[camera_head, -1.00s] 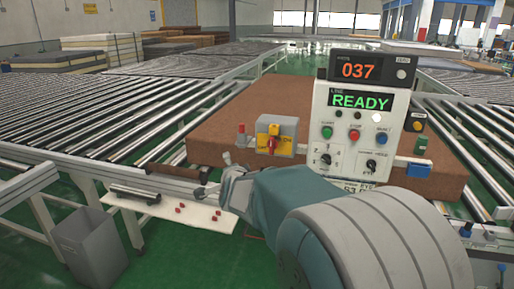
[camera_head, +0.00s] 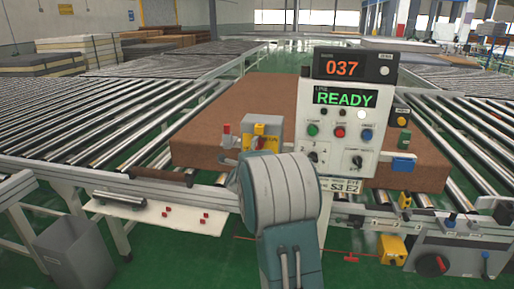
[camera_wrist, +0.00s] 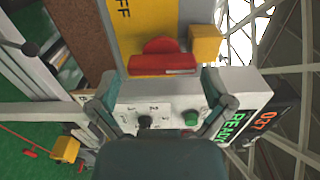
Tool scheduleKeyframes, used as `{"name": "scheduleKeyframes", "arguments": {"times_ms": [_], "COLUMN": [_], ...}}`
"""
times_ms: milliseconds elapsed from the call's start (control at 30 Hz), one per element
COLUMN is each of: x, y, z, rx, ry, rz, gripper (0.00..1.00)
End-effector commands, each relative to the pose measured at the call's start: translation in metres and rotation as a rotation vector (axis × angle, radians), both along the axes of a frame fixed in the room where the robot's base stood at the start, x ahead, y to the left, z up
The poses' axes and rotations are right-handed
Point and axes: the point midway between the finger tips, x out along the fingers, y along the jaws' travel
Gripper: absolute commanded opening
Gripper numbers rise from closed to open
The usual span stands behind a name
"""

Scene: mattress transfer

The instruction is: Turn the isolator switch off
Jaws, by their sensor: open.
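The isolator switch is a grey box with a yellow plate (camera_head: 262,130) and a red handle, left of the control console; my arm partly covers it in the head view. In the wrist view its yellow plate (camera_wrist: 160,18) carries letters ending in "FF". The red handle (camera_wrist: 162,64) lies crosswise, with a yellow block (camera_wrist: 205,43) beside it. My gripper (camera_wrist: 163,82) is open and empty. Its two fingertips are apart on either side of the handle's ends in the picture. I cannot tell whether they touch it. In the head view my arm hides most of the gripper.
The control console (camera_head: 340,125) reads "037" and "READY", with buttons and knobs close to my gripper. A brown mattress (camera_head: 200,140) lies behind on the rollers (camera_head: 80,115). A grey bin (camera_head: 80,250) stands at lower left. A yellow box (camera_head: 391,250) sits at lower right.

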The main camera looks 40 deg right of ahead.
Motion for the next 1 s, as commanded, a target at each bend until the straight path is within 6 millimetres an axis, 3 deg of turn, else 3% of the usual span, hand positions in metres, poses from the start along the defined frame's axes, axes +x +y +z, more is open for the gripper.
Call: {"name": "scheduleKeyframes", "arguments": {"times_ms": [200,500,633,1000], "x": [0.013,0.015,0.015,0.015], "y": [-0.015,-0.017,-0.017,-0.017], "z": [0.0,0.0,0.0,-0.002], "rx": [0.001,0.0,0.001,-0.015], "ry": [0.001,0.0,0.001,0.022], "rz": [0.0,0.001,0.001,0.001], "gripper": [1.0,1.0,0.44,0.44]}}
